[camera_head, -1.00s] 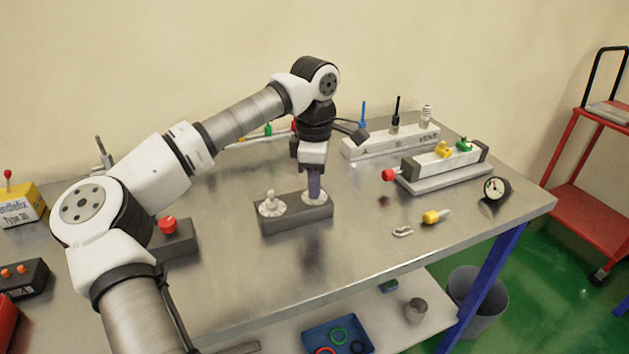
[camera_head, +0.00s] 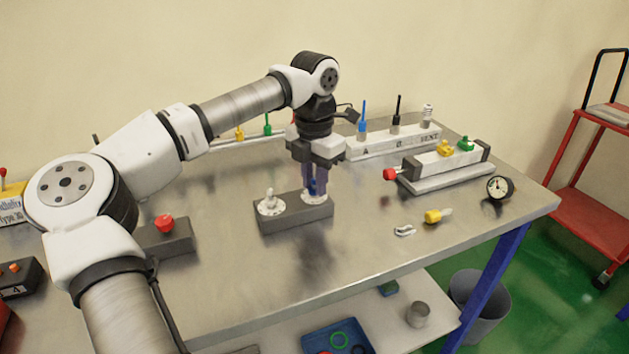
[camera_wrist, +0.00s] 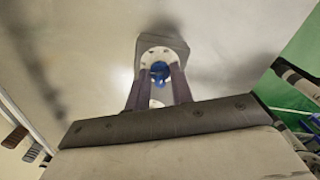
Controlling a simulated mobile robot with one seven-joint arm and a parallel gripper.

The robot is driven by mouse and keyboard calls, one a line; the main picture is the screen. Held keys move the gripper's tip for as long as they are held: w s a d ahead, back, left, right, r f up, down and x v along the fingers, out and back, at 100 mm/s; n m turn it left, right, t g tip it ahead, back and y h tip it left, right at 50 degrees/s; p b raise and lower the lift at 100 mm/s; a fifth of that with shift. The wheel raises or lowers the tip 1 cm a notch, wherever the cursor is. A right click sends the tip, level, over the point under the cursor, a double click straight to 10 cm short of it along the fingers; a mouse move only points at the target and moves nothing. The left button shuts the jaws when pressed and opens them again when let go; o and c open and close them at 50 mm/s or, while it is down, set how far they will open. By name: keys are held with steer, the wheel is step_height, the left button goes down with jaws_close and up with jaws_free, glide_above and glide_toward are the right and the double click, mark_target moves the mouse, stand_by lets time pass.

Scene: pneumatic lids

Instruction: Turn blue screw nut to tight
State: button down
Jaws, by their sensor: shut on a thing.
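The blue screw nut (camera_head: 312,186) sits on the right round white fitting (camera_head: 313,198) of a dark grey block (camera_head: 294,214) on the metal table. My gripper (camera_head: 314,190) points straight down over it, with one finger on each side of the nut. In the wrist view the blue nut (camera_wrist: 160,72) shows between the two purple-grey fingertips (camera_wrist: 159,80). The gripper is shut on the nut. The fingers partly hide the nut in the head view.
A second white fitting with a light knob (camera_head: 270,203) stands left on the same block. A red button box (camera_head: 168,240) is further left. A yellow connector (camera_head: 434,216), a metal clip (camera_head: 404,231) and a gauge (camera_head: 499,188) lie to the right. The front table is clear.

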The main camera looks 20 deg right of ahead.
steer(key=n+b, duration=0.1)
steer(key=n, duration=0.4)
steer(key=shift+n, duration=0.3)
steer(key=shift+n+b, duration=0.4)
steer(key=shift+n, duration=1.8)
steer(key=c, duration=1.2)
jaws_free()
step_height(320, 180, up, 14)
steer(key=shift+f, duration=0.15)
